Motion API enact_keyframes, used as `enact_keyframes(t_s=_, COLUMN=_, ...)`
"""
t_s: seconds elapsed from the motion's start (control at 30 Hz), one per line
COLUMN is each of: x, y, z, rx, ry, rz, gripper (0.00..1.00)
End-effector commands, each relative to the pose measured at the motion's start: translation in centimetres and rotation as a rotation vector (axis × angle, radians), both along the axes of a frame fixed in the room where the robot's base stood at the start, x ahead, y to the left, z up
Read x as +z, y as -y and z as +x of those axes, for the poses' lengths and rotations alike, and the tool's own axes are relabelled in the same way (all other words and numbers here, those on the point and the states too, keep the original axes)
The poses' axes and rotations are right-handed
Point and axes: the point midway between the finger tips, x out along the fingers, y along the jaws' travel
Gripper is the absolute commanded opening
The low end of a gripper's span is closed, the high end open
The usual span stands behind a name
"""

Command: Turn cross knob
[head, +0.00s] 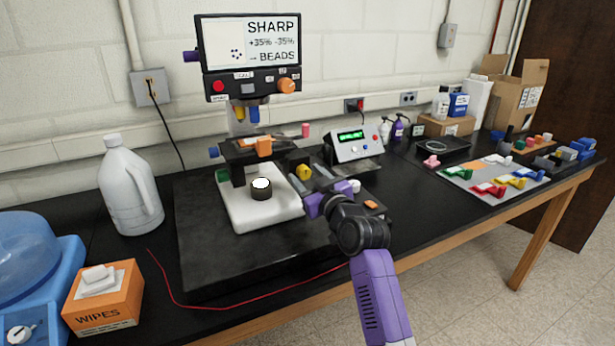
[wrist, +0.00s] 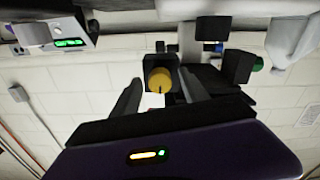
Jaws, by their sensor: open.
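A yellow round knob (head: 304,172) sits on the right side of the microscope stand, above the white base. In the wrist view the yellow knob (wrist: 159,80) faces me with a dark line on its lower half and a black block around it. I cannot make out a cross shape on it. My gripper (head: 309,178) reaches in from the right front, its grey fingers on either side of the knob in the picture. In the wrist view my gripper (wrist: 160,82) is open, with the knob between and beyond the fingertips; contact cannot be told.
The microscope's white base (head: 262,213) holds a small round dark piece with a white top (head: 261,187). A control box with a green display (head: 355,145) stands right behind my gripper. A white jug (head: 130,190) and wipes box (head: 104,298) stand left.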

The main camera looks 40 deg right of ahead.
Motion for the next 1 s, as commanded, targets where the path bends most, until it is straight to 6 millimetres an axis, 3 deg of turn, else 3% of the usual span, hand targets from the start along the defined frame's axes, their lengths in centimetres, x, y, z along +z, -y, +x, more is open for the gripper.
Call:
enact_keyframes(t_s=0.07, x=0.0, y=0.0, z=-0.01, rx=0.0, ry=0.0, rz=0.0, gripper=0.52)
enact_keyframes(t_s=0.33, x=0.0, y=-0.01, z=-0.03, rx=0.0, ry=0.0, rz=0.0, gripper=0.0)
enact_keyframes(t_s=0.67, x=0.02, y=-0.03, z=-0.03, rx=0.0, ry=0.011, rz=0.033, gripper=0.0)
enact_keyframes(t_s=1.0, x=0.1, y=0.01, z=-0.04, rx=-0.001, ry=0.076, rz=0.238, gripper=0.0)
